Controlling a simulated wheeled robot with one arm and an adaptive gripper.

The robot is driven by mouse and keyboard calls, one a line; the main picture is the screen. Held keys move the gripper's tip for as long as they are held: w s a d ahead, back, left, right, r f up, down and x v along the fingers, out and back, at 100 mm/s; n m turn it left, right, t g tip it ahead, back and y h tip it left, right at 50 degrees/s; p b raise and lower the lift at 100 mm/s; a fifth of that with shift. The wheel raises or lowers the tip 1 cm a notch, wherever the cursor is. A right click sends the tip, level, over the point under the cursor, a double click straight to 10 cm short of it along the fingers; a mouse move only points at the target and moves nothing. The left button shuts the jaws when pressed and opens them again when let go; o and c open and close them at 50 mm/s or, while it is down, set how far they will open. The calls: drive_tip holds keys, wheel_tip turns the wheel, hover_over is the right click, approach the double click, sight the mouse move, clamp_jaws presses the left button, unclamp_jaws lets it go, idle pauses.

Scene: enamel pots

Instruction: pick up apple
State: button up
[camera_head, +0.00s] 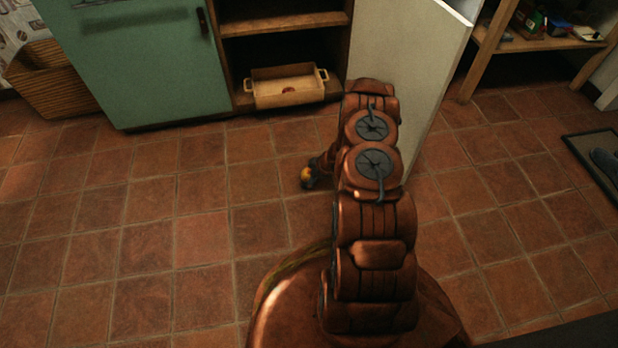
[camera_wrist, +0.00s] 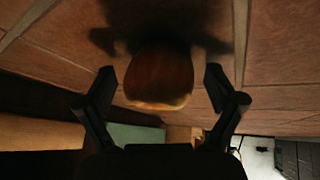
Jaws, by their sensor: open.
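The apple (camera_wrist: 160,76), brownish red with a paler yellow lower edge, is in the middle of the wrist view, against the tiled floor. My gripper (camera_wrist: 158,90) is open, with one dark finger on each side of the apple. Gaps show between the apple and both fingers. In the head view, a small yellow-orange patch (camera_head: 306,174), which looks like the apple, is at the end of my arm just above the floor tiles. My gripper (camera_head: 310,182) is small and dark there, and its fingers are hard to make out.
A wooden tray (camera_head: 262,97) with a small red spot sits on the low shelf of the open cabinet. The pale cabinet door (camera_head: 408,70) stands open beside my arm. A wicker basket (camera_head: 50,85) is at left, a dark mat (camera_head: 597,155) at right. Floor at left is clear.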

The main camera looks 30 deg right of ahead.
drive_tip(key=shift+r, duration=0.1)
drive_tip(key=shift+c, duration=0.2)
drive_tip(key=c, duration=1.3)
